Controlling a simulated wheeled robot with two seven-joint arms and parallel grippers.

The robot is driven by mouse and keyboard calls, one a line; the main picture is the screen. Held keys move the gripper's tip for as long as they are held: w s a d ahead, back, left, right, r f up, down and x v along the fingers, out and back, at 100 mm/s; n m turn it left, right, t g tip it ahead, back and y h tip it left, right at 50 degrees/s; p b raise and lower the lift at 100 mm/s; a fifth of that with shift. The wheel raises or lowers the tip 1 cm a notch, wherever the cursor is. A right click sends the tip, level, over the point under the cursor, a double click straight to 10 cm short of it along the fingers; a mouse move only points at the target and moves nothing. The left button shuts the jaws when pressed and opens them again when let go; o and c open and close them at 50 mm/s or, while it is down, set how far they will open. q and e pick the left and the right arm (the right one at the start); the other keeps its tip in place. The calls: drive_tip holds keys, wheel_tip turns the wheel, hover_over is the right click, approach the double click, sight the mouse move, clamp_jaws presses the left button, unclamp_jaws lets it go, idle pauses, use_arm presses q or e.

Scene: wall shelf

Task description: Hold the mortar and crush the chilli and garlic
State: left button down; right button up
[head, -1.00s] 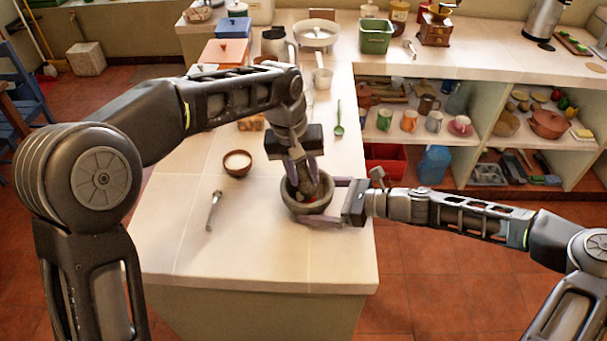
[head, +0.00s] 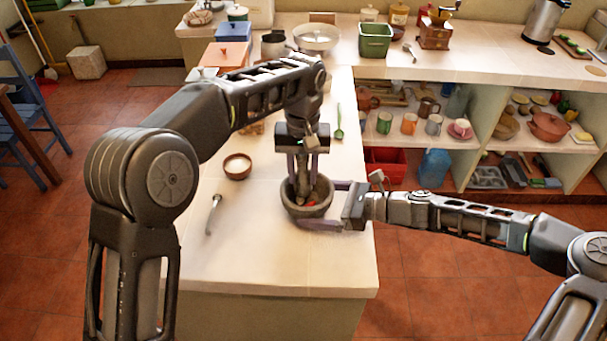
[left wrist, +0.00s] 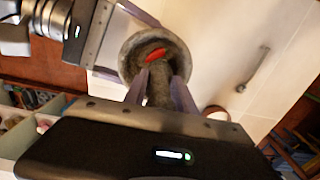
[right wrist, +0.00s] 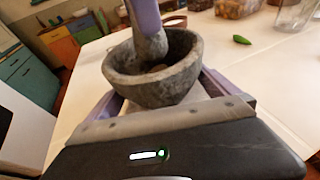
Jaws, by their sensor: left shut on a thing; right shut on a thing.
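The grey stone mortar (head: 311,212) stands on the pale worktop. My right gripper (head: 325,203) is shut on it from the right, with fingers along both sides, as the right wrist view shows too (right wrist: 165,92). My left gripper (head: 301,178) is shut on the grey stone pestle (left wrist: 158,88) and points down over the mortar. The pestle's lower end is inside the bowl. A red chilli (left wrist: 155,54) lies in the mortar beside the pestle. In the right wrist view a small brownish lump (right wrist: 157,69) shows in the bowl; I cannot tell whether it is garlic.
A small brown bowl with white contents (head: 237,167) and a metal utensil (head: 213,213) lie left of the mortar. Pots and boxes crowd the back. The worktop's front is clear; its right edge is close to the mortar.

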use_arm(q)
drive_tip(key=shift+f, duration=0.4)
idle(0.5)
drive_tip(key=shift+f, duration=0.65)
drive_tip(key=shift+s+a+f, duration=0.1)
drive_tip(key=shift+a+f, duration=0.1)
drive_tip(key=shift+f, duration=0.3)
idle(1.6)
drive_tip(key=shift+d+r, duration=0.15)
drive_tip(key=shift+r, duration=1.55)
drive_tip(key=shift+d, duration=0.1)
drive_tip(key=shift+s+d, duration=0.55)
drive_tip(key=shift+d, duration=0.2)
drive_tip(key=shift+f, duration=0.2)
